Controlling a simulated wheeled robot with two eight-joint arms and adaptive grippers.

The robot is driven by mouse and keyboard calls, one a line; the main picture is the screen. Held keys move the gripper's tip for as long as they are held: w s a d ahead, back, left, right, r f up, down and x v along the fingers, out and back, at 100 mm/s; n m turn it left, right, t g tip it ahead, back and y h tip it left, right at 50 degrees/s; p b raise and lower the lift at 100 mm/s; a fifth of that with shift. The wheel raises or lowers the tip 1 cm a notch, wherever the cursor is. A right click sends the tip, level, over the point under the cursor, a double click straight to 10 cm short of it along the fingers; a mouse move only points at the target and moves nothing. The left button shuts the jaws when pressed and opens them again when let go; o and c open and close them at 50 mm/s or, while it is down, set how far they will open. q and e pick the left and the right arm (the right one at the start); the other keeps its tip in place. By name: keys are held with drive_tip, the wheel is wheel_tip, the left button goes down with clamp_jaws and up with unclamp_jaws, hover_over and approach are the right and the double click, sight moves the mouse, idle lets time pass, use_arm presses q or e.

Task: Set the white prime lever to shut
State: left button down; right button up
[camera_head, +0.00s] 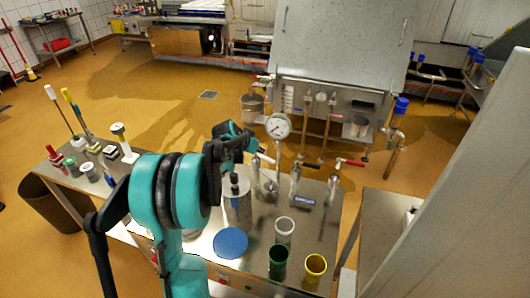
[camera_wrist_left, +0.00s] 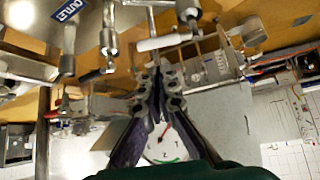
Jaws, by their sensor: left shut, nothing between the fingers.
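The white prime lever (camera_head: 267,157) shows in the head view as a short white handle just right of my left gripper (camera_head: 252,146). In the left wrist view the white lever (camera_wrist_left: 165,41) lies roughly level across the picture, just beyond the fingertips. My left gripper (camera_wrist_left: 158,68) is shut and empty, its fingers together. The fingertips look close to the lever; I cannot tell whether they touch it. My left arm hides part of the bench and pipework in the head view. My right gripper is not in view.
A round pressure gauge (camera_head: 278,127) stands close beside my left gripper. Green (camera_head: 278,262), yellow (camera_head: 315,268) and white cups and a blue disc (camera_head: 231,242) are on the bench front. A label reading OUTLET (camera_wrist_left: 70,10) shows in the wrist view.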

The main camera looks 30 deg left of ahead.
sight(268, 159)
use_arm(q)
drive_tip(key=b+x, duration=0.2)
drive_tip(key=x, duration=0.7)
drive_tip(key=shift+s+a+m+g+h, duration=0.15)
drive_tip(key=shift+s+m+h, duration=0.3)
drive_tip(key=shift+m, duration=0.25)
drive_tip(key=shift+s+m+g+h, duration=0.1)
drive_tip(key=shift+s+m+h, duration=0.25)
drive_tip(key=shift+m+h, duration=0.3)
drive_tip(key=shift+s+a+m+g+h, duration=0.15)
drive_tip(key=shift+s+m+h, duration=0.25)
drive_tip(key=shift+m, duration=0.35)
drive_tip(key=shift+s+a+m+g+h+p, duration=0.3)
drive_tip(key=shift+s+a+m+g+h, duration=0.2)
drive_tip(key=shift+s+a+m+h, duration=0.45)
drive_tip(key=shift+s+a+m+g+h+p, duration=0.3)
drive_tip(key=shift+s+a+m+g+h, duration=0.25)
drive_tip(key=shift+s+a+m, duration=0.65)
drive_tip(key=shift+w+d+m, duration=0.15)
drive_tip(key=shift+d+m, duration=0.05)
drive_tip(key=shift+m, duration=0.05)
